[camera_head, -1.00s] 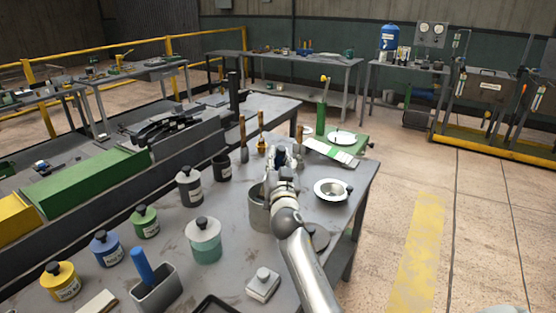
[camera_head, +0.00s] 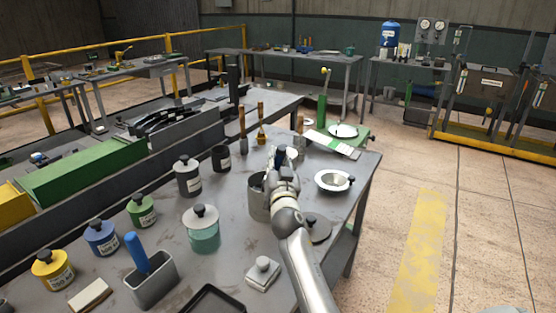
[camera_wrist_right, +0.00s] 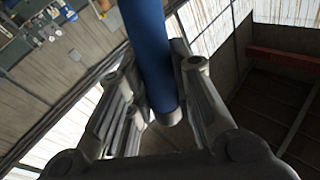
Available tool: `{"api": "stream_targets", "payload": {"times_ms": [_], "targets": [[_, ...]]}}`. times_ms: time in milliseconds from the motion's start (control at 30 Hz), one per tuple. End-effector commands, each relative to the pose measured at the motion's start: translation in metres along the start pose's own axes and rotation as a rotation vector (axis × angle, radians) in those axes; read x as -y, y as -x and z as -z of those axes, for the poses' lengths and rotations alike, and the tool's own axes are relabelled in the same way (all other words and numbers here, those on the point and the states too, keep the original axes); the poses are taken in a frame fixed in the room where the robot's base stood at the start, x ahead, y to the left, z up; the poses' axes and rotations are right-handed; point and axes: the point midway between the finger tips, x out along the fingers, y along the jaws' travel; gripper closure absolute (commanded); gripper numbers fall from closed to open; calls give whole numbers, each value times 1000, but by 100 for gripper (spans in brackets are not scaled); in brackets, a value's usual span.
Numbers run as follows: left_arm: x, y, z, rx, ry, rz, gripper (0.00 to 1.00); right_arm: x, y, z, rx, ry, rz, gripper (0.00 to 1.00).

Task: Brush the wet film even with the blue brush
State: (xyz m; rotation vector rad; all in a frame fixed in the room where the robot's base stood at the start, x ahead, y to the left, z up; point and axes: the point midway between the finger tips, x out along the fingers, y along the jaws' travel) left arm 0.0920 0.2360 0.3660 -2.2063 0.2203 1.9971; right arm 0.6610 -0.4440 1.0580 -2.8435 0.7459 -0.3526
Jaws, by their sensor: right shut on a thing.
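My right gripper (camera_head: 284,155) is shut on the blue brush; its blue handle (camera_wrist_right: 150,50) stands between the fingers in the right wrist view. In the head view only a little dark blue shows at the fingers, and the bristles are hidden. The gripper is above the bench, by the grey pot (camera_head: 258,205), whose right side my arm covers. A pale flat panel (camera_head: 332,144) lies at the bench's far right corner, beside a green stand (camera_head: 322,110). My left gripper is not in view.
A white dish (camera_head: 334,181) stands right of my gripper. Several labelled jars, such as a teal one (camera_head: 203,236), and a grey holder with another blue handle (camera_head: 137,252) stand at the left. Two upright brown-handled tools (camera_head: 261,125) stand behind.

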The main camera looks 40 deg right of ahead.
Motion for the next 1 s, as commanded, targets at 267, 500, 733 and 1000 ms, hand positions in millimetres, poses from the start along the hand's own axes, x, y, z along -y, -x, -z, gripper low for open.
{"api": "stream_targets", "payload": {"times_ms": [267, 500, 733, 1000], "targets": [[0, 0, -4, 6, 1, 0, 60, 0, 0, 0, -1, 0, 0, 100], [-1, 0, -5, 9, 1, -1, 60, 0, 0, 1, -1, 0, 0, 100], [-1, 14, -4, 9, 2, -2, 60, 4, -3, 16, -2, 0, 0, 100], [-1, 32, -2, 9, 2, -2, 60, 9, -7, 37, -2, 0, 0, 100]]}}
